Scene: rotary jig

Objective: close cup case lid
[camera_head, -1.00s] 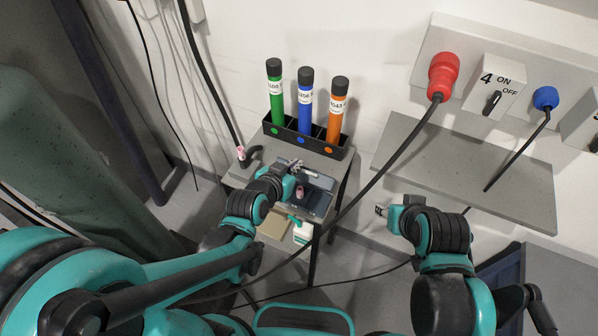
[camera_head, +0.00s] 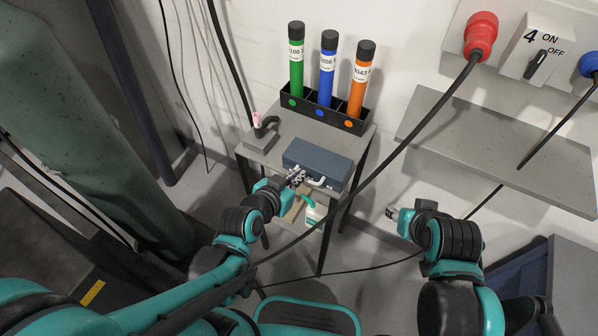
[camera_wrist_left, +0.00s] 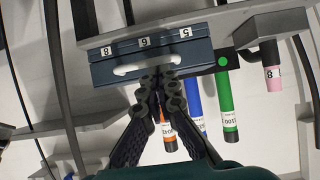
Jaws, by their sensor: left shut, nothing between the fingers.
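The cup case (camera_head: 317,163) is a blue-grey box on the small grey table, and its lid is down. Its inside is hidden. A pale handle is on its front side. In the left wrist view the case (camera_wrist_left: 190,50) shows number labels and the white handle. My left gripper (camera_head: 297,176) is shut and empty at the front of the case, close to the handle; its fingertips (camera_wrist_left: 160,76) overlap the handle's lower edge in the wrist view, and contact cannot be told. My right gripper (camera_head: 391,213) is away to the right, clear of the table, too small to read.
A black rack (camera_head: 318,108) with green, blue and orange tubes stands behind the case. A grey stand with a pink-topped piece (camera_head: 256,122) is at the table's left. A white-and-green bottle (camera_head: 314,212) is below the case. A black cable (camera_head: 405,147) crosses in front.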

